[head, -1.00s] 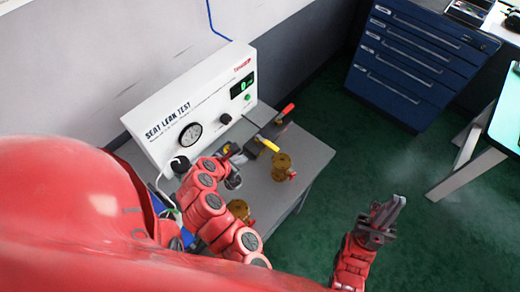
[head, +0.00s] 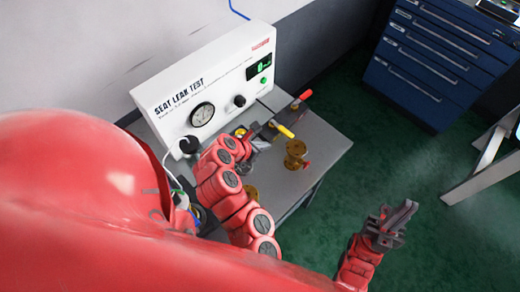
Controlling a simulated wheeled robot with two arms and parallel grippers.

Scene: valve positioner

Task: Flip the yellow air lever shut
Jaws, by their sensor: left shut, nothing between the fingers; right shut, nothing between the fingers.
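The yellow air lever (head: 284,131) is on the grey bench in front of the white seat leak test panel (head: 212,92). It slants down to the right. My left gripper (head: 256,131) is shut and empty, just left of the lever. Whether it touches the lever I cannot tell. My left arm hides part of the bench below it. My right gripper (head: 392,222) is shut and empty, over the green floor to the right of the bench.
A red-handled lever (head: 301,98) stands behind the yellow one. A blue drawer cabinet (head: 438,62) is at the back right. A table leg (head: 480,178) is at the right edge.

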